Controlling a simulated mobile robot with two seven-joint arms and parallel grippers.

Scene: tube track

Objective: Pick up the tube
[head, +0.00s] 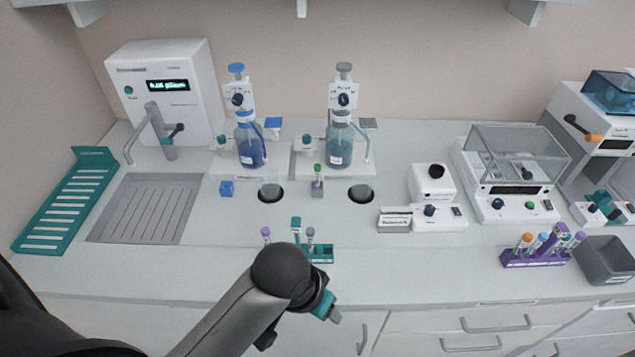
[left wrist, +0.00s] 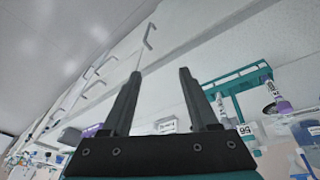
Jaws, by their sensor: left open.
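A teal rack (head: 322,256) stands near the front of the counter, partly hidden by my left arm. A purple-capped tube (head: 266,234) and a grey-capped tube (head: 310,236) show at it. My left gripper (head: 329,309) is in front of the teal rack, near the counter's front edge. In the left wrist view its two dark fingers (left wrist: 160,74) are apart with nothing between them. The teal rack (left wrist: 238,82) and a purple-capped tube (left wrist: 279,98) lie right of the fingers there. My right gripper is out of view.
A purple rack (head: 535,261) with several capped tubes stands at the right beside a grey bin (head: 606,262). Two bottles with dispensers (head: 249,150) (head: 339,150) stand at the back. A balance (head: 513,170) is behind the purple rack. The front counter between the racks is clear.

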